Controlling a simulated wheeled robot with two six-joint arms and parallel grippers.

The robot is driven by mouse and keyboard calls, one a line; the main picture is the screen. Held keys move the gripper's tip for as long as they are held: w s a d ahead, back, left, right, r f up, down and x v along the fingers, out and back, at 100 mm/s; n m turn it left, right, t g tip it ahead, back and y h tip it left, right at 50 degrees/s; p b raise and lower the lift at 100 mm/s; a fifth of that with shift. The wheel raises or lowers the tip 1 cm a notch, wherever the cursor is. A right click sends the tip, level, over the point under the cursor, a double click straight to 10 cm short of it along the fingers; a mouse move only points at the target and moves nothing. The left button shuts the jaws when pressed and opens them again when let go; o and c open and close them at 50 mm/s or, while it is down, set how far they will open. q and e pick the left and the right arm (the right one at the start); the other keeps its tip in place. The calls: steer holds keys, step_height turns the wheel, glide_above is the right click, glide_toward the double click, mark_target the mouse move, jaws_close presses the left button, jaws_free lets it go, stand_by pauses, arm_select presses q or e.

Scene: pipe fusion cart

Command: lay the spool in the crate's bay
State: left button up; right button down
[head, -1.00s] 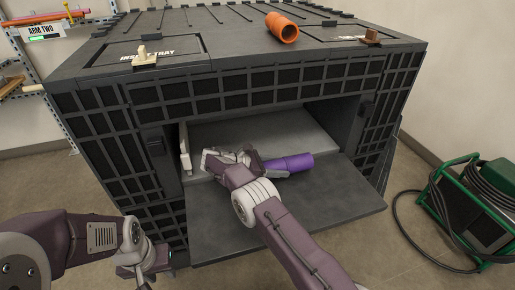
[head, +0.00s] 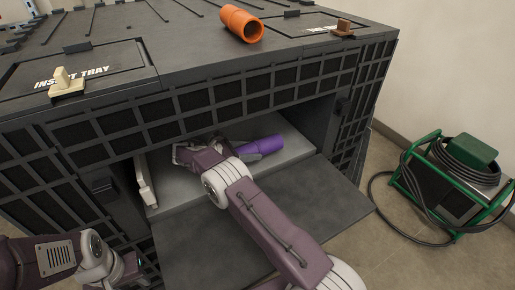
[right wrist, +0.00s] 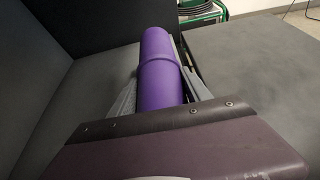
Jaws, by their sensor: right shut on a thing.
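The spool is a purple cylinder (head: 264,146), with a raised ring visible in the right wrist view (right wrist: 157,62). My right gripper (head: 236,152) is shut on it, with a grey finger on each side in the right wrist view (right wrist: 160,82). The crate (head: 190,108) is a big dark box with gridded walls. Its bay (head: 290,140) is open at the front, and the spool lies sideways inside the opening, low over the grey floor. I cannot tell if it touches the floor. My left gripper (head: 125,272) is low at the left, outside the crate, its jaws unclear.
The bay's flap (head: 310,205) is folded down in front. A pale upright piece (head: 145,180) stands at the bay's left side. An orange pipe (head: 241,23) and a tan-handled lid (head: 66,82) are on top. A green-framed machine with a cable (head: 455,185) stands on the floor at right.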

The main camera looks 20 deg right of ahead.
steer(key=b, duration=0.3)
glide_above(281, 152)
steer(key=shift+s+a+f, duration=0.1)
steer(key=shift+s+a, duration=0.05)
steer(key=shift+a, duration=0.2)
steer(key=f, duration=0.1)
steer(key=f+b, duration=0.1)
steer(key=f, duration=0.1)
steer(key=shift+d+f, duration=0.15)
steer(key=shift+d, duration=0.1)
steer(key=shift+f, duration=0.2)
steer(key=shift+r, duration=0.15)
steer(key=shift+c, duration=2.4)
jaws_free()
steer(key=shift+f, duration=0.2)
